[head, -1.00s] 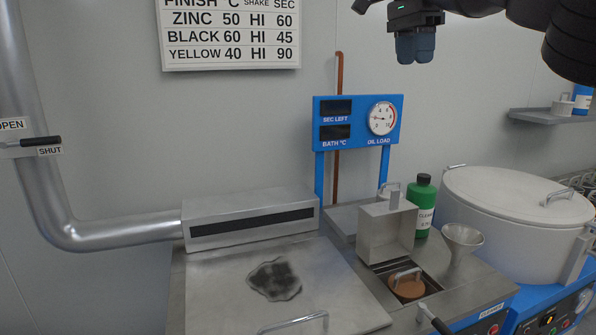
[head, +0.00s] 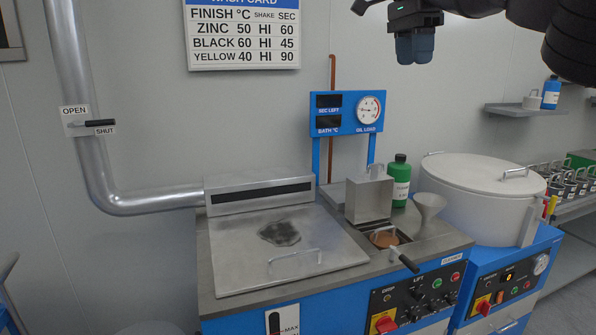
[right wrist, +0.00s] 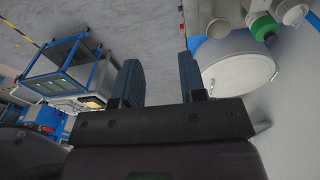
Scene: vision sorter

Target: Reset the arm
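My right gripper (head: 414,48) hangs at the top right of the head view, in the air in front of the wall and above the washing bench. In the right wrist view its two blue fingers (right wrist: 160,82) stand apart with nothing between them. The floor shows past the fingers, and the round white lidded drum (right wrist: 238,72) is beyond the right finger. My left gripper is not in the head view.
The steel bench has a closed lid (head: 290,254), a funnel (head: 428,206), a green bottle (head: 400,180) and a gauge panel (head: 347,113). The white drum (head: 482,195) stands right of it. A duct (head: 75,100) with a lever runs down the left wall.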

